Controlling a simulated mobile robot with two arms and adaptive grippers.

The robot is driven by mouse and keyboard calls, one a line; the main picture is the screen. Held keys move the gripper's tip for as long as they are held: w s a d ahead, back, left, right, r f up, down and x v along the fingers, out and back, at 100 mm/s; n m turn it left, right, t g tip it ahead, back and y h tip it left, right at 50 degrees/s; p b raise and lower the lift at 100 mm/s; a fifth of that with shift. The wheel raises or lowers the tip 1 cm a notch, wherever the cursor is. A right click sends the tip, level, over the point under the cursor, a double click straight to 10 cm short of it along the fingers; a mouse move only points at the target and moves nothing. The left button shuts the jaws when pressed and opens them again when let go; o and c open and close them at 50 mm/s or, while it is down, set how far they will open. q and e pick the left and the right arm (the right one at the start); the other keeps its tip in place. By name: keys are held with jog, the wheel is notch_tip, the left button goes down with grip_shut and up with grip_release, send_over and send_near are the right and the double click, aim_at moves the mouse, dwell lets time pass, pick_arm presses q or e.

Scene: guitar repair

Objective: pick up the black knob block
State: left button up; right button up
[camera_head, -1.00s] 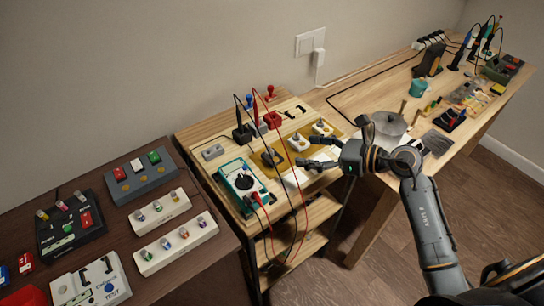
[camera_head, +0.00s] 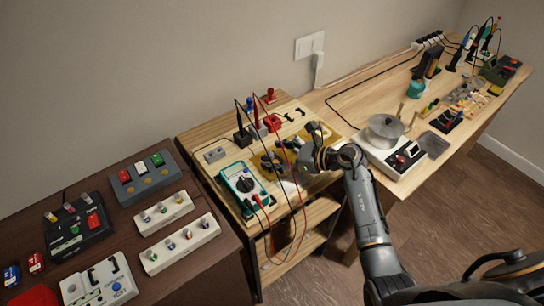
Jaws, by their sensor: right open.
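The black knob block (camera_head: 269,161) sits on a yellow tray (camera_head: 324,146) on the wooden shelf cart. It is dark and partly covered by my gripper's fingers. My right gripper (camera_head: 284,154) comes in from the right over the tray, its fingers spread and pointing left toward the block. I cannot tell whether a finger touches it. The white knob blocks on the tray are mostly hidden behind my gripper. My left gripper is not in view.
A teal multimeter (camera_head: 241,182) with red and black leads stands left of the tray. The leads hang close to my fingers. Black and red clamps (camera_head: 272,122) stand behind. A pot (camera_head: 384,131) sits on the right bench. The dark left table (camera_head: 196,275) holds several panels.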

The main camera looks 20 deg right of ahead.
jog(key=shift+x, duration=1.15)
jog(key=c, duration=1.3)
jog(key=shift+r, duration=0.1)
